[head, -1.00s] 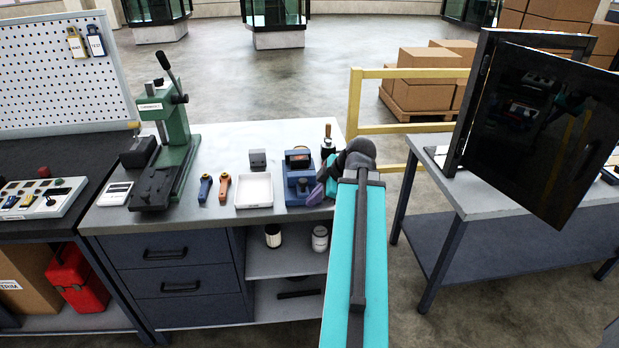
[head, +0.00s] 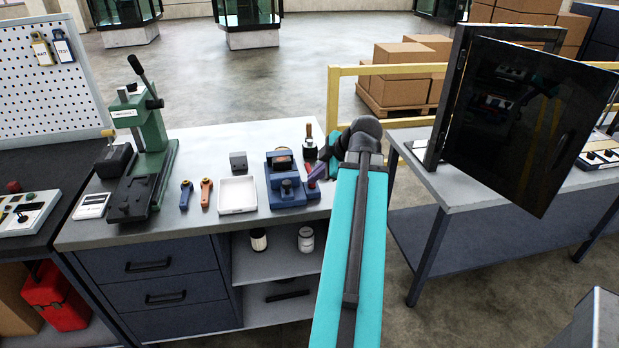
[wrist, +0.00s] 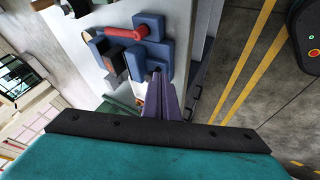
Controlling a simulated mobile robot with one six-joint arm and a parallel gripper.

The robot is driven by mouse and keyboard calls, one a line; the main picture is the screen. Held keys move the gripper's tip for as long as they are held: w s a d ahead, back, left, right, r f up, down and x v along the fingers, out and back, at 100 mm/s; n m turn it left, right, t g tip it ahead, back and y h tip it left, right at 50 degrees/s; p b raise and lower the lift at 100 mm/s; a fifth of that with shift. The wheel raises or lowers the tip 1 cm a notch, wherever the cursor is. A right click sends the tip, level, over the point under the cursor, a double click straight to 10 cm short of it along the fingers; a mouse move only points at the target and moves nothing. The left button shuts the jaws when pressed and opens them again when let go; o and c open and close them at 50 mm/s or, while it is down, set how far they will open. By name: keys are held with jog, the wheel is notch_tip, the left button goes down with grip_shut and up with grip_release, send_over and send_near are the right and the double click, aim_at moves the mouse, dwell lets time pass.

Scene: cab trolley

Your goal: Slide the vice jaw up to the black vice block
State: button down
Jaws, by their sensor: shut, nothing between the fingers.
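The blue vice (head: 291,196) sits on the workbench at its right end, also seen in the wrist view (wrist: 151,28). A brown-topped part shows at its back in the head view (head: 283,155). In the wrist view a black block (wrist: 117,61) sits at its left side, beside a dark reddish-brown piece (wrist: 134,61). I cannot tell for sure which blue part is the sliding jaw. My gripper (head: 316,173) is at the vice's right side in the head view. Its purple fingers are shut and empty (wrist: 157,82), with tips close to a blue part; contact is unclear.
A red bar (wrist: 122,32) crosses near the vice. A white tray (head: 237,209), a grey block (head: 238,165), orange (head: 206,194) and blue (head: 186,193) handled tools and a green press (head: 150,150) stand left of it. A yellow rail (head: 345,72) is behind.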

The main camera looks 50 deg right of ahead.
aim_at(295, 171)
jog(key=shift+p+x, duration=1.25)
jog(key=shift+x, duration=3.4)
jog(key=shift+w+d+f+p, duration=0.1)
jog(key=shift+w+d+p, duration=0.35)
jog(key=shift+w+d, duration=0.3)
jog(key=shift+w+d+p, duration=0.45)
jog(key=shift+w+d, duration=0.05)
jog(key=shift+w, duration=0.4)
jog(key=shift+w+d+f+b, duration=0.2)
jog(key=shift+w+d+b, duration=0.65)
jog(key=shift+w+b, duration=0.1)
jog(key=shift+w+d+r+b, duration=0.1)
jog(key=shift+w+d+b, duration=0.95)
jog(key=shift+w, duration=0.35)
jog(key=shift+r, duration=0.1)
